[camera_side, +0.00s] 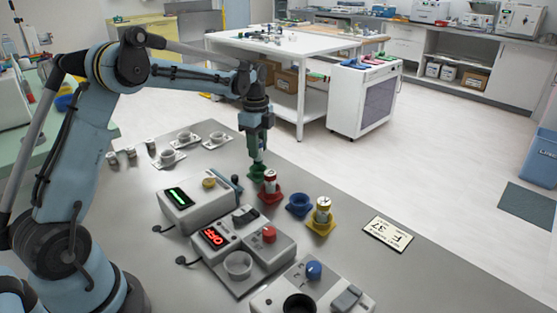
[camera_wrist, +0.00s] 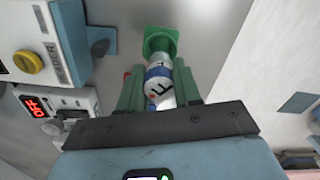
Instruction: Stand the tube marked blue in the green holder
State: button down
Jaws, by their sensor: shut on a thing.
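My gripper (camera_side: 258,157) points down above the green holder (camera_side: 257,174) at the back of the row of holders. In the wrist view, the green fingers of my gripper (camera_wrist: 159,82) are shut on a white tube with a blue band and a black letter (camera_wrist: 159,88). The tube's far end lines up with the green holder (camera_wrist: 160,38) and overlaps its mouth. I cannot tell whether the tube rests on the holder's bottom. In the side view, the fingers hide most of the tube.
Beside the green holder stand a red holder (camera_side: 270,197) with a tube, an empty blue holder (camera_side: 299,206) and a yellow holder (camera_side: 319,226) with a tube. Devices (camera_side: 188,207) stand in front; cups (camera_side: 168,157) lie left. A label card (camera_side: 387,234) lies right.

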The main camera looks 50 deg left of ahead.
jog(key=shift+f, duration=1.4)
jog(key=shift+f, duration=0.55)
dwell(0.5)
jog(key=c, duration=1.1)
grip_release()
jog(key=shift+o, duration=0.2)
jog(key=shift+r, duration=0.1)
jog(key=shift+r, duration=5.35)
